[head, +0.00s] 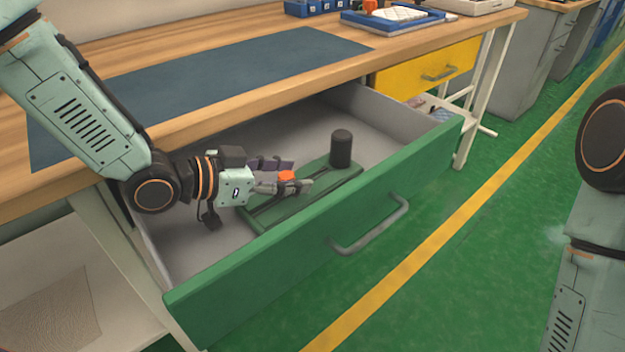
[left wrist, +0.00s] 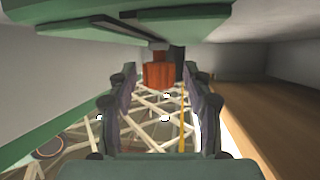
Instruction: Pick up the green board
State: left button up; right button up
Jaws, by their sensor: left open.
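The green board (head: 318,187) lies inside the open drawer. A black cylinder (head: 341,148) stands upright at its far right end, and a small orange block (head: 287,176) shows by my left fingers. My left gripper (head: 296,178) is open and reaches in from the left, over the board's left part, hiding some of it. In the left wrist view, the open fingers (left wrist: 158,90) stand either side of a red-orange block (left wrist: 158,75). Whether they touch it, I cannot tell. A green slab across the top (left wrist: 140,20) looks like the board. My right gripper is out of view.
The drawer's green front (head: 300,255) with its grey handle (head: 372,228) stands out over the green floor. The wooden worktop (head: 215,110) with a dark blue mat (head: 220,93) overhangs the drawer's back. A yellow drawer (head: 428,72) is farther right.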

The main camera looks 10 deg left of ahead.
pick_arm(q)
grip_shut()
dwell(0.4)
